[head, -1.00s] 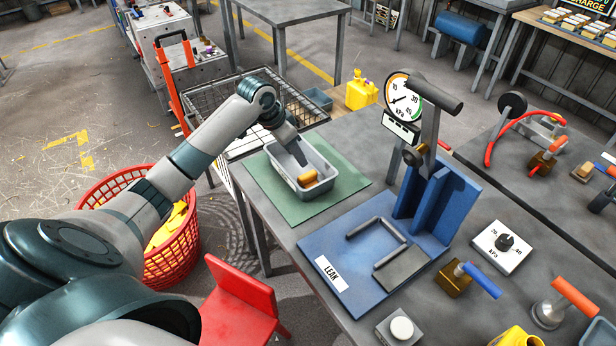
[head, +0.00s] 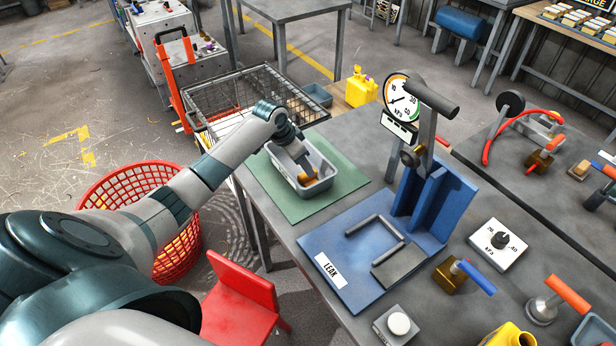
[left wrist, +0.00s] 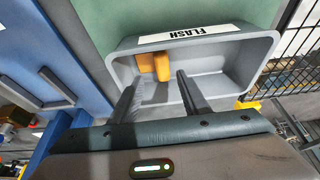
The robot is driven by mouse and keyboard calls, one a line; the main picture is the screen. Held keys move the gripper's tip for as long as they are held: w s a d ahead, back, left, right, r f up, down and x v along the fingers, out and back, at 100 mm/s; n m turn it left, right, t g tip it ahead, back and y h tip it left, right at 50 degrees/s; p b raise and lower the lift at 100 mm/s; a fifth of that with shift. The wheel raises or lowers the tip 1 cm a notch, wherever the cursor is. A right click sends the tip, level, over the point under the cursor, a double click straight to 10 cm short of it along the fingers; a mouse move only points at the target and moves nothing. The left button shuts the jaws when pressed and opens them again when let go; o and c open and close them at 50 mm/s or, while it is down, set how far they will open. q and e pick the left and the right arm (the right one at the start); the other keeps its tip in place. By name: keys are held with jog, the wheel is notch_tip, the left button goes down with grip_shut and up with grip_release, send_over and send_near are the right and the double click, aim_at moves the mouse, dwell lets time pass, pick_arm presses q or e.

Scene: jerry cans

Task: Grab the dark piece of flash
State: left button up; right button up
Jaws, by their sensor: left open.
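A grey tray (head: 325,170) stands on the green mat and holds orange flash. No clearly dark piece shows; the head view shows orange flash (head: 308,177) beside my fingers. My left gripper (head: 303,168) is open and reaches into the tray. In the left wrist view its fingertips (left wrist: 156,81) are spread on either side, just short of the pieces. My right gripper is out of view.
A blue fixture (head: 340,255) marked LEAK with a pressure gauge (head: 402,97) stands right of the mat (head: 345,188). A wire basket (head: 225,95) is behind the tray. A red basket (head: 110,190) and red chair (head: 235,300) are on the floor.

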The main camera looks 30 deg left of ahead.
aim_at(302, 178)
pick_arm(q)
jog(key=shift+w+f+p, duration=0.25)
jog(key=shift+f+p, duration=0.25)
jog(key=shift+f, duration=0.2)
jog(key=shift+a+p+x, duration=0.1)
jog(key=shift+p+x, duration=0.15)
jog(key=shift+x, duration=0.55)
jog(key=shift+a+p+x, duration=0.15)
jog(key=shift+p+x, duration=0.05)
jog(key=shift+x, duration=0.6)
jog(key=shift+f, duration=0.1)
grip_shut()
